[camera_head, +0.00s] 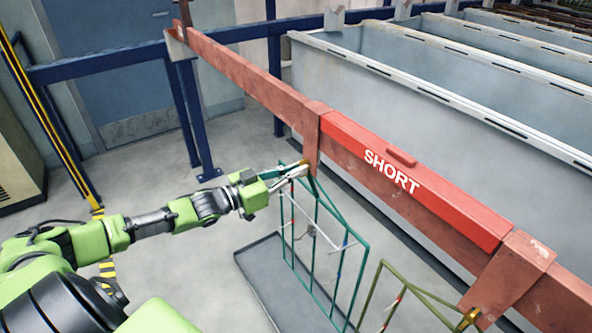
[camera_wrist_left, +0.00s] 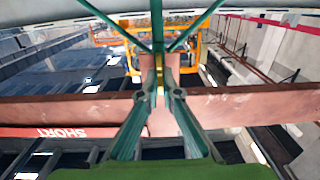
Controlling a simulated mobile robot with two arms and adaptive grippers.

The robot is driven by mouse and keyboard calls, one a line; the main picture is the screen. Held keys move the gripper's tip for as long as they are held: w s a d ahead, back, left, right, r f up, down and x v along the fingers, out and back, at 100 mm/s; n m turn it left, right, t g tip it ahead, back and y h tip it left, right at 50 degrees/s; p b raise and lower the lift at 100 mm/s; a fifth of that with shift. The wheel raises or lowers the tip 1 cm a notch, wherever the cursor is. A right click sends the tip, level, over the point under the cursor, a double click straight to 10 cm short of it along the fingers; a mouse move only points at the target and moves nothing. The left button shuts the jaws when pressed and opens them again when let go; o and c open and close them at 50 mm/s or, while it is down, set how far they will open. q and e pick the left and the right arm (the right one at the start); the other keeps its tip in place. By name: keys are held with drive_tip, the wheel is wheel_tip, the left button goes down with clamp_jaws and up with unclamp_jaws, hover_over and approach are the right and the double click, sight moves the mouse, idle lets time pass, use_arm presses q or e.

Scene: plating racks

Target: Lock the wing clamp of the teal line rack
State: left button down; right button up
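The teal rack (camera_head: 331,233) hangs from the red beam by a strap, over a grey tray. At its top, a small brass piece, likely its wing clamp (camera_head: 304,162), is largely hidden by my left gripper (camera_head: 304,169). In the left wrist view the fingertips (camera_wrist_left: 162,93) are at the rack's top, one on each side of a narrow yellow piece (camera_wrist_left: 159,76). A narrow gap shows between the fingers; whether they press on the piece is unclear. Teal rods (camera_wrist_left: 157,25) rise behind it. My right gripper is out of view.
The red beam (camera_head: 253,83) crosses overhead; its bright red section reads SHORT (camera_head: 391,170). An olive rack (camera_head: 405,291) with a brass clamp (camera_head: 470,316) hangs to the right. Grey tanks (camera_head: 400,110) stand behind. The grey tray (camera_head: 262,272) lies below. Blue posts (camera_head: 182,110) stand left.

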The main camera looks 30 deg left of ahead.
use_arm(q)
drive_tip(key=c, duration=2.2)
unclamp_jaws()
drive_tip(key=shift+c, duration=0.2)
drive_tip(key=shift+s, duration=0.1)
drive_tip(key=v, duration=1.1)
drive_tip(key=shift+s+a, duration=0.15)
drive_tip(key=shift+s, duration=0.25)
